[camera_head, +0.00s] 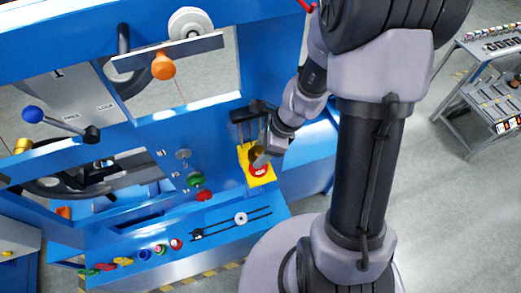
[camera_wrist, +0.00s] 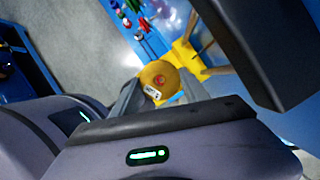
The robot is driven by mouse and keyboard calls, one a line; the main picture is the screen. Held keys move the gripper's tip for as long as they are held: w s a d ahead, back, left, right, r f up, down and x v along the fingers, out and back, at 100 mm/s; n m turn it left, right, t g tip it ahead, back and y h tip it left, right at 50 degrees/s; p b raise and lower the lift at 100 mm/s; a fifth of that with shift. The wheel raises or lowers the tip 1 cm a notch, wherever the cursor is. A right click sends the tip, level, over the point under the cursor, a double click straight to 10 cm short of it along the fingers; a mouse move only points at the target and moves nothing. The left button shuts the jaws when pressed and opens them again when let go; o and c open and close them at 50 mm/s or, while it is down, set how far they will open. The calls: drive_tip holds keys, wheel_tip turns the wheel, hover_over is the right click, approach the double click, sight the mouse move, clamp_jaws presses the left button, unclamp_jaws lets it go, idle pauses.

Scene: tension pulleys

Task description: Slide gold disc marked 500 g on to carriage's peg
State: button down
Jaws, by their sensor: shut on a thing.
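A gold disc (camera_wrist: 158,76) with a small red mark and a white label shows in the wrist view; I cannot read its weight there. My gripper (camera_wrist: 160,94) is shut on it, with one grey finger on each side. In the head view my gripper (camera_head: 261,157) is at the yellow carriage (camera_head: 249,176), and the gold disc (camera_head: 255,154) shows partly beside the fingers. The yellow carriage (camera_wrist: 183,52) also shows just beyond the disc in the wrist view. The carriage's peg is not clearly visible, so I cannot tell whether the disc is around it.
A red round part (camera_head: 260,170) with a white label is at the carriage. The blue frame (camera_head: 225,246) surrounds the work area, with several coloured parts on its lower shelf. A grey trolley (camera_head: 487,90) stands far right; open floor lies before it.

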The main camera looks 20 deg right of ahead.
drive_tip(key=shift+f, duration=0.1)
idle(0.3)
drive_tip(key=shift+f+b, duration=1.35)
drive_tip(key=shift+b, duration=0.25)
drive_tip(key=shift+f, duration=0.1)
drive_tip(key=shift+f+b, duration=1.4)
drive_tip(key=shift+b, duration=0.15)
drive_tip(key=shift+c, duration=2.4)
unclamp_jaws()
